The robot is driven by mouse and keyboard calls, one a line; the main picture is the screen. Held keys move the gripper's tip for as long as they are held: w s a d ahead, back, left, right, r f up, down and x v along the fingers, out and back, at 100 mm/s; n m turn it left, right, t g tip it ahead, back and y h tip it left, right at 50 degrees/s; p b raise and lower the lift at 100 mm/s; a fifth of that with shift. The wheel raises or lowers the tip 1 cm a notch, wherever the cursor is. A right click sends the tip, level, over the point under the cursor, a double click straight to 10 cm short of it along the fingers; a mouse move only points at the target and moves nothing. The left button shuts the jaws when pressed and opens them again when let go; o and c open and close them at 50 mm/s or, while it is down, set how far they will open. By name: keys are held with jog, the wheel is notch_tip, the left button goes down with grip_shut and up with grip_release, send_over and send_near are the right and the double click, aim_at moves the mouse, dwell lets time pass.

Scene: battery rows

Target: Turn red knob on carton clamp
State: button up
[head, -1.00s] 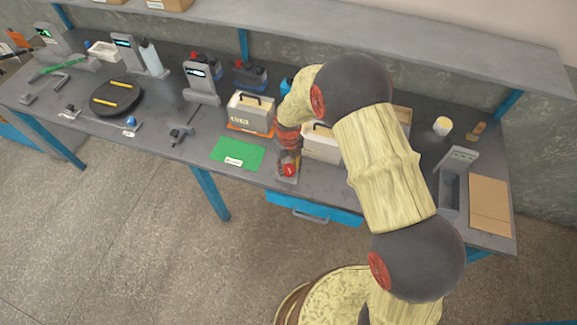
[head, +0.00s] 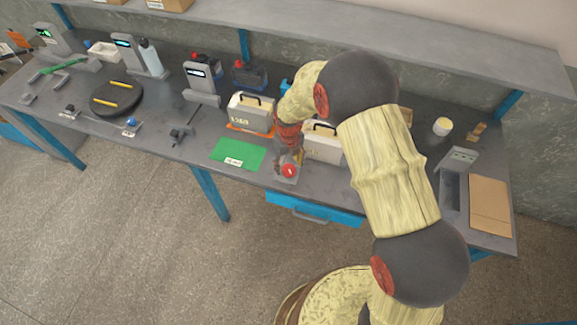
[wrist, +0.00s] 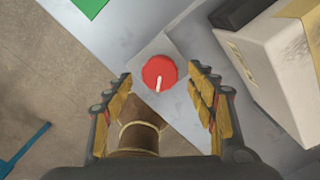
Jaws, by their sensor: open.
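The red knob (wrist: 160,73) is round with a white pointer mark and sits on a light grey plate (wrist: 150,50) near the bench's front edge. In the head view the knob (head: 289,170) shows just in front of my gripper (head: 288,150). In the wrist view my gripper (wrist: 165,100) is open, one finger on each side and slightly below the knob in the picture. The fingers look apart from the knob. A pale carton (wrist: 280,65) stands right of the knob, and in the head view the carton (head: 322,148) is partly behind my arm.
A green mat (head: 238,153) lies left of the knob. Another pale case (head: 250,112) stands on an orange mat behind it. A blue drawer (head: 315,210) hangs below the bench edge. A brown board (head: 489,205) lies at the right end.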

aim_at(289, 169)
notch_tip(289, 169, up, 10)
dwell(0.4)
dwell(0.8)
jog(key=s+d+r+n+t+b, duration=0.2)
jog(key=s+d+r+n, duration=0.6)
jog(key=s+r+n, duration=0.4)
jog(key=s+d+r+n+t+b, duration=0.2)
jog(key=s+d+r+n, duration=0.7)
jog(key=n, duration=0.8)
jog(key=s+r+t, duration=0.1)
jog(key=s+r, duration=0.2)
jog(key=s, duration=0.2)
jog(key=shift+s+n+t, duration=0.3)
jog(key=shift+s+n, duration=0.05)
jog(key=shift+n, duration=0.05)
